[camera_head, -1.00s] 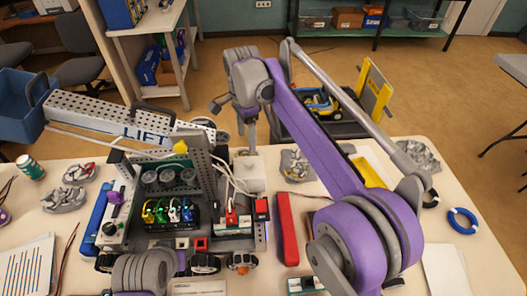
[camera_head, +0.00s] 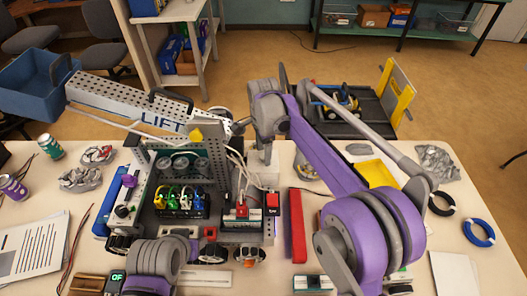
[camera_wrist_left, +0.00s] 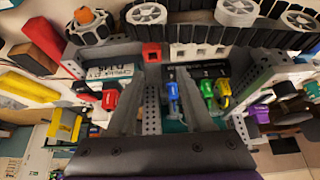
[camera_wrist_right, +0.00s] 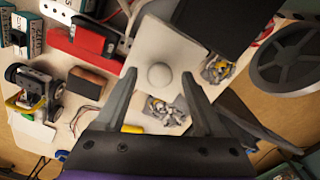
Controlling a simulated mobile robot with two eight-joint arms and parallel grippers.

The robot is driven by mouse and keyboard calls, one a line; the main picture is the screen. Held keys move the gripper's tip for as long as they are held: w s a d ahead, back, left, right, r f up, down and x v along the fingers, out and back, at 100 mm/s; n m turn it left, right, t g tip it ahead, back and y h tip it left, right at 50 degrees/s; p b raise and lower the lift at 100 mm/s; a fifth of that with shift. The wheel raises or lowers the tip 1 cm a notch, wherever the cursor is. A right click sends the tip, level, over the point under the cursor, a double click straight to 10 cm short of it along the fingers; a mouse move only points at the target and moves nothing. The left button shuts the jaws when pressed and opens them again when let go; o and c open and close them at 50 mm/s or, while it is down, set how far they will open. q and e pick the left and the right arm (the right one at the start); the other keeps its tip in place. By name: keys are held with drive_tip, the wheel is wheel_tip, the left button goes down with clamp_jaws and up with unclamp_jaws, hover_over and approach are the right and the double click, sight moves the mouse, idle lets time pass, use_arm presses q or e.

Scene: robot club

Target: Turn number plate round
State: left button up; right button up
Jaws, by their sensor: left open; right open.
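No digits can be read on any plate, so I cannot tell which thing is the number plate. A wheeled robot (camera_head: 146,192) with a perforated LIFT arm (camera_head: 160,118) stands on the table. A white block (camera_head: 262,174) is at its right rear. In the right wrist view a white plate with a round knob (camera_wrist_right: 160,75) lies between and beyond my right fingers. My right gripper (camera_wrist_right: 160,82) is open and empty; contact cannot be told. My left gripper (camera_wrist_left: 162,75) is open above the robot's bay of coloured plugs (camera_wrist_left: 208,88).
A blue bin (camera_head: 35,90) is at the LIFT arm's end.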

clamp_jaws()
idle(0.4)
